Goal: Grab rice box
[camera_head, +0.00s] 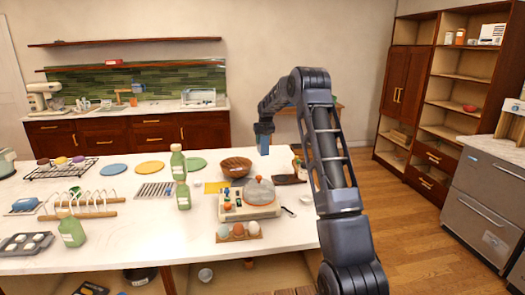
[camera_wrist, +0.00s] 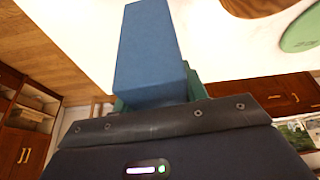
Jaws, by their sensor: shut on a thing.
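A plain blue box (camera_wrist: 148,55) is held in my gripper (camera_wrist: 155,100) in the wrist view. It sticks out past the jaws, and no label or writing on it is visible. Green parts show on both sides of its base at the jaws; the fingertips are mostly hidden by the box. In the head view my arm reaches up and over, and the blue box (camera_head: 263,143) hangs at its end above the far side of the white island (camera_head: 150,230). It appears clear of the wooden bowl (camera_head: 236,166) to its left.
The island holds a pot (camera_head: 259,191) on a small cooker, an egg holder (camera_head: 239,232), green bottles (camera_head: 178,163), plates (camera_head: 150,167) and racks. Open shelves (camera_head: 455,100) stand at the right. The wooden floor (camera_head: 400,215) between island and shelves is clear.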

